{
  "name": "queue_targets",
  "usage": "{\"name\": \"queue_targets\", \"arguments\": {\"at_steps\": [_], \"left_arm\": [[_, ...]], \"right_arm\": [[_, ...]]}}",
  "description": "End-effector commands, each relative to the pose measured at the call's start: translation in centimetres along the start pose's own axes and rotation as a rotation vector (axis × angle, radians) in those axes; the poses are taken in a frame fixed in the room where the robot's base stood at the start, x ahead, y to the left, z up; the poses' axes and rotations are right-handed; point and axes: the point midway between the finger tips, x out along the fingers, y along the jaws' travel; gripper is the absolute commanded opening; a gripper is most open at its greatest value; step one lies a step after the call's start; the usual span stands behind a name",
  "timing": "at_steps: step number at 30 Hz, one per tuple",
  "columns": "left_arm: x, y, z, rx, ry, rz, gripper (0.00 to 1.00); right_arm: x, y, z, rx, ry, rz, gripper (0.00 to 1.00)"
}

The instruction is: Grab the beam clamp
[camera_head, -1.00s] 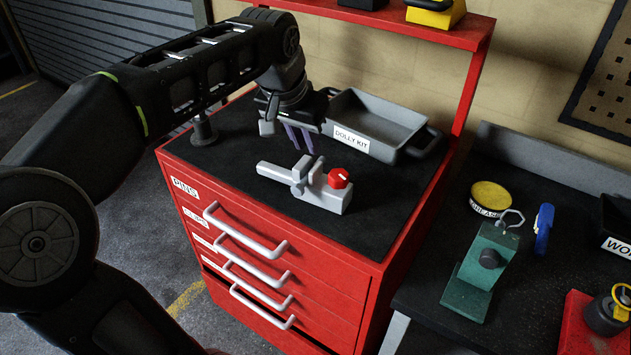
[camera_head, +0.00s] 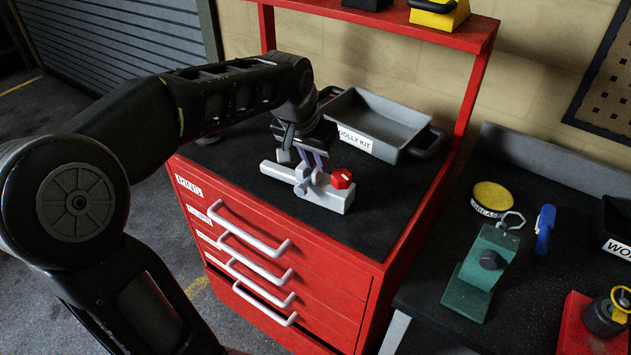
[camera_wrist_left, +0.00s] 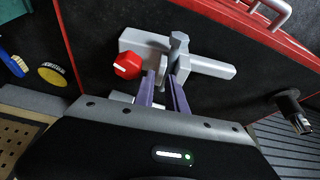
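The beam clamp (camera_head: 326,195) is a light grey bar with a block, an upright bolt and a red knob (camera_head: 341,178). It lies on the black top of the red tool cabinet, near the front edge. It also shows in the left wrist view (camera_wrist_left: 210,67). My left gripper (camera_head: 314,165) is right above and behind the clamp's middle. In the left wrist view its two purple fingers (camera_wrist_left: 164,90) are apart, reaching to the clamp near its upright bolt. I cannot tell whether they touch it. My right gripper is not in view.
A grey tray labelled "DOLLY KIT" (camera_head: 376,122) stands just behind the clamp. The cabinet's red posts and upper shelf (camera_head: 380,18) rise at the back. A dark bench (camera_head: 425,275) with a green fixture (camera_head: 482,275) is at right. The cabinet top right of the clamp is clear.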

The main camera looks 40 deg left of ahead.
Motion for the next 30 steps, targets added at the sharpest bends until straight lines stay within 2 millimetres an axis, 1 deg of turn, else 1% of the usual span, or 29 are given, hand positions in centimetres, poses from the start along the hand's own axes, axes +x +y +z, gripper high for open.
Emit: {"name": "queue_targets", "arguments": {"at_steps": [1,4,21,23,27,28,30], "left_arm": [[0.60,0.01,0.06,0.000,-0.004,0.000,0.16],[1.24,0.01,0.04,0.001,-0.002,0.000,0.16],[1.29,0.01,0.02,0.000,0.000,0.000,0.16],[1.29,0.01,0.02,0.000,0.000,0.000,0.13],[1.29,0.01,0.01,0.000,0.000,0.000,0.02],[1.29,0.01,0.01,0.000,0.000,0.000,0.00],[1.29,0.01,0.02,0.000,0.000,0.000,0.00]], "right_arm": [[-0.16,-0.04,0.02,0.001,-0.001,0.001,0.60],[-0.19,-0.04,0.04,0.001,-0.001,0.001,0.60],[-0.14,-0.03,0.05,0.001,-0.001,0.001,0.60],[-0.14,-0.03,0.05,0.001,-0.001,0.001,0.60],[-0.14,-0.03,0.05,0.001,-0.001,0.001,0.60],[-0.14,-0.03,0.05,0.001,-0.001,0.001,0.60],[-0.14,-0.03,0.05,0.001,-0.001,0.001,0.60]]}}
